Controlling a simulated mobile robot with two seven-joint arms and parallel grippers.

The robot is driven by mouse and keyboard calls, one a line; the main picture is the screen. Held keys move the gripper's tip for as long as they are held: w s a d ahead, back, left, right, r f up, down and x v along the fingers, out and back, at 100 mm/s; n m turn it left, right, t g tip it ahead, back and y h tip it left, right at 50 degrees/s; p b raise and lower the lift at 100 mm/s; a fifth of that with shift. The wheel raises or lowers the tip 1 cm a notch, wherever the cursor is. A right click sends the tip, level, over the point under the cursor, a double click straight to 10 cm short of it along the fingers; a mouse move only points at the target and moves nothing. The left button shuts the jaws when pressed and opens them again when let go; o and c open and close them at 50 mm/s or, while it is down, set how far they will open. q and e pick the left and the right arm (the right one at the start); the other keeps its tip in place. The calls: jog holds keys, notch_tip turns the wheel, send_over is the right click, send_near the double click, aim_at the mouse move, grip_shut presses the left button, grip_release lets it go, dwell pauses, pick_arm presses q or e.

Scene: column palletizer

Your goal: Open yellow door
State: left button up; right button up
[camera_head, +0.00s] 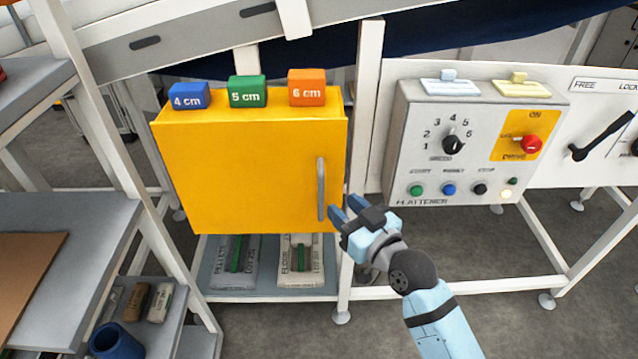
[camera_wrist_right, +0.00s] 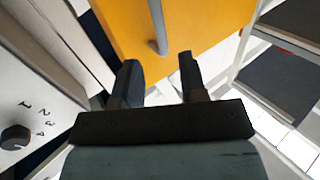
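The yellow door (camera_head: 240,175) is the front of a yellow cabinet and looks shut. Its grey vertical bar handle (camera_head: 321,188) is near the door's right edge. My right gripper (camera_head: 343,208) is just right of the handle's lower part, with its fingers pointing toward the door. In the right wrist view the gripper (camera_wrist_right: 158,75) has its two fingers apart with nothing between them. The handle (camera_wrist_right: 158,28) shows beyond the fingertips, between them in the picture, and the yellow door (camera_wrist_right: 205,25) lies behind it. My left gripper is not in view.
Blue (camera_head: 188,96), green (camera_head: 247,92) and orange (camera_head: 306,88) blocks sit on the cabinet top. A control panel (camera_head: 470,140) stands to the right. Below the cabinet, a shelf (camera_head: 268,297) holds two bags. Grey shelving (camera_head: 85,240) is at the left. A white post (camera_head: 366,110) stands right beside the cabinet.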

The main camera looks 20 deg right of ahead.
aim_at(323, 188)
jog(key=x, duration=0.8)
jog(key=shift+s, duration=0.1)
jog(key=shift+c, duration=0.5)
grip_shut()
